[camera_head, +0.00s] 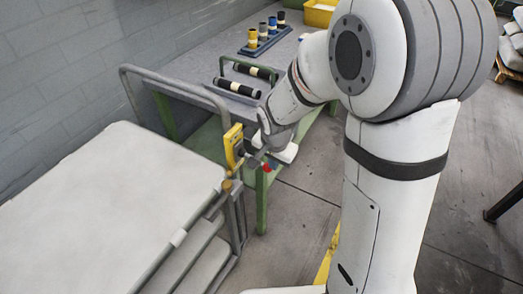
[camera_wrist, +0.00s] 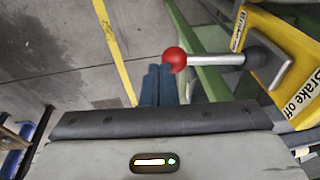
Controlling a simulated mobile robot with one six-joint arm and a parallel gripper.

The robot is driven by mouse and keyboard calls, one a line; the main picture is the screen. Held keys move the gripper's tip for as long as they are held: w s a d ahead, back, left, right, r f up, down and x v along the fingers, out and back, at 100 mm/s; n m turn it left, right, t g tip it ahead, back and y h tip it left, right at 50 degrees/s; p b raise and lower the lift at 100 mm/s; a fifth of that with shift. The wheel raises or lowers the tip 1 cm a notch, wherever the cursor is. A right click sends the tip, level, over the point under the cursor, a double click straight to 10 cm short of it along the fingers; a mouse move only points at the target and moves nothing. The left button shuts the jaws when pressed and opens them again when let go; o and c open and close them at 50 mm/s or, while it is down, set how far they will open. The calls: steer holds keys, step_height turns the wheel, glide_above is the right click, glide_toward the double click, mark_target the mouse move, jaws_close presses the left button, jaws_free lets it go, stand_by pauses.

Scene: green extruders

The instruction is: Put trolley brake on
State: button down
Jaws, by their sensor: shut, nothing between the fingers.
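The yellow brake box (camera_wrist: 285,50) is at the upper right of the wrist view, with the words "Brake off" readable on it. It is mounted by the trolley's handle in the head view (camera_head: 233,147). A metal brake lever (camera_wrist: 215,60) points left from the box and ends in a red knob (camera_wrist: 175,58). The knob also shows in the head view (camera_head: 266,168). My gripper (camera_wrist: 159,68) is shut and empty, its blue fingertips right beside the knob. I cannot tell whether they touch it. The trolley (camera_head: 90,210) stands at the left with a pale top.
A green-legged table (camera_head: 190,55) stands behind the trolley's grey handle rail (camera_head: 170,78). It holds dark rollers (camera_head: 236,87) and a blue rack of cylinders (camera_head: 265,38). A yellow bin (camera_head: 319,15) is farther back. Open concrete floor (camera_head: 300,190) lies right of the trolley.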

steer(key=shift+s+a+b+x, duration=0.1)
steer(key=shift+s+b+x, duration=0.1)
steer(key=shift+b+x, duration=0.7)
steer(key=shift+s+a+b+x, duration=0.15)
steer(key=shift+s+b+x, duration=0.05)
steer(key=shift+b+x, duration=0.7)
steer(key=shift+f, duration=0.15)
steer(key=s+d+r+p, duration=0.3)
steer(key=s+d+r, duration=0.3)
steer(key=r, duration=0.4)
steer(key=shift+s+r, duration=0.3)
steer(key=shift+s, duration=0.15)
steer(key=s+d+r+n+p, duration=0.3)
steer(key=s+r+n+p, duration=0.3)
steer(key=s+r, duration=0.5)
steer(key=shift+d+r+n+p, duration=0.3)
steer(key=shift+d+r+p, duration=0.1)
steer(key=shift+p, duration=0.2)
